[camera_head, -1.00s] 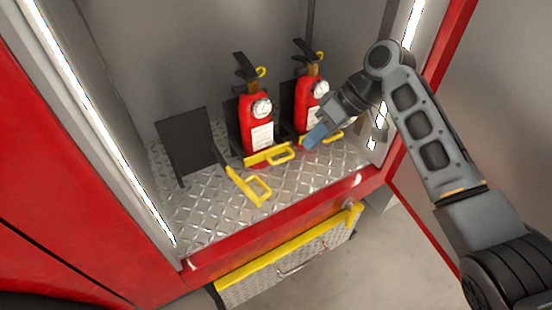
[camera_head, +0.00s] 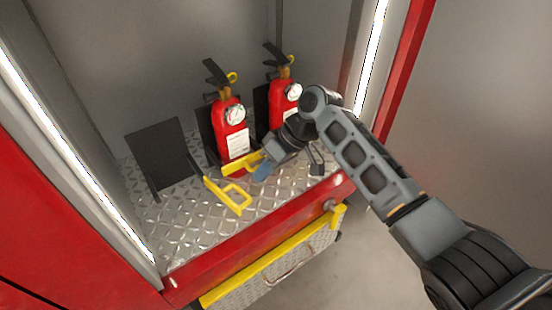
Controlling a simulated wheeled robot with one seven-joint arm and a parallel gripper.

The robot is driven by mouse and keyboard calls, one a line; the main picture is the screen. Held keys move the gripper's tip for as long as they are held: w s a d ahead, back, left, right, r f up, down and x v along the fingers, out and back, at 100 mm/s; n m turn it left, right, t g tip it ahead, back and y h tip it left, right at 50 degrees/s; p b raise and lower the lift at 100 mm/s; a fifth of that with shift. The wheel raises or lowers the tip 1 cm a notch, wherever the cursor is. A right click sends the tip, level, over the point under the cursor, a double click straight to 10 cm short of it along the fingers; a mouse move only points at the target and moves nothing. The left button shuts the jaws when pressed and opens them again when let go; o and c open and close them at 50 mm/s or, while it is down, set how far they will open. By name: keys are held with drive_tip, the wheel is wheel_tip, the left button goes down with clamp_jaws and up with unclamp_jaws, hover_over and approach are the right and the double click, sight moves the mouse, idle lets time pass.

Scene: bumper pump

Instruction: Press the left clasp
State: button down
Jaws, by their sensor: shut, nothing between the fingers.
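The leftmost yellow clasp (camera_head: 228,195) sticks out open over the floor in front of an empty black bracket (camera_head: 163,158). A second yellow clasp (camera_head: 240,163) crosses the base of the left red extinguisher (camera_head: 232,135), which stands upright. My gripper (camera_head: 262,173) is shut and empty, pointing down and left, with its bluish tips close to the right end of this second clasp. I cannot tell whether they touch. The right red extinguisher (camera_head: 283,97) stands upright behind my gripper, which hides its lower part and clasp.
The extinguishers stand on a diamond-plate floor (camera_head: 190,235) inside a grey compartment. A red sill (camera_head: 255,235) with a yellow-edged step (camera_head: 275,255) below bounds it in front. Lit side walls stand left and right. The floor plate at front left is free.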

sight(243, 193)
drive_tip(key=shift+s+a+f, duration=0.25)
drive_tip(key=shift+s+a, duration=0.95)
drive_tip(key=shift+s+r, duration=0.1)
drive_tip(key=p, duration=0.1)
drive_tip(key=s+m+p, duration=0.1)
drive_tip(key=p, duration=0.1)
drive_tip(key=s+t+p, duration=0.1)
drive_tip(key=shift+a+r+m+p, duration=0.3)
drive_tip(key=shift+a, duration=0.05)
drive_tip(key=s+a+m+t+p, duration=0.1)
drive_tip(key=s+a+m+p, duration=0.1)
drive_tip(key=a+m+p, duration=0.1)
drive_tip(key=s+a+m+t+h+p, duration=0.1)
drive_tip(key=s+a+m+t+p, duration=0.1)
drive_tip(key=s+a+m+p, duration=0.1)
drive_tip(key=s+a+f+m+t+h+p, duration=0.1)
drive_tip(key=s+a+m+p, duration=0.1)
drive_tip(key=a, duration=0.4)
drive_tip(key=shift+s+a+m+t+p, duration=0.35)
drive_tip(key=shift+m+p, duration=0.35)
drive_tip(key=shift+p, duration=0.55)
drive_tip(key=shift+w+a+b, duration=0.2)
drive_tip(key=shift+a+b, duration=0.1)
drive_tip(key=shift+a, duration=0.3)
drive_tip(key=shift+w+a+b, duration=0.15)
drive_tip(key=shift+a+b, duration=0.1)
drive_tip(key=shift+a, duration=0.3)
drive_tip(key=shift+w+a+r+h, duration=0.15)
drive_tip(key=shift+w+a+h, duration=0.15)
drive_tip(key=shift+a, duration=0.25)
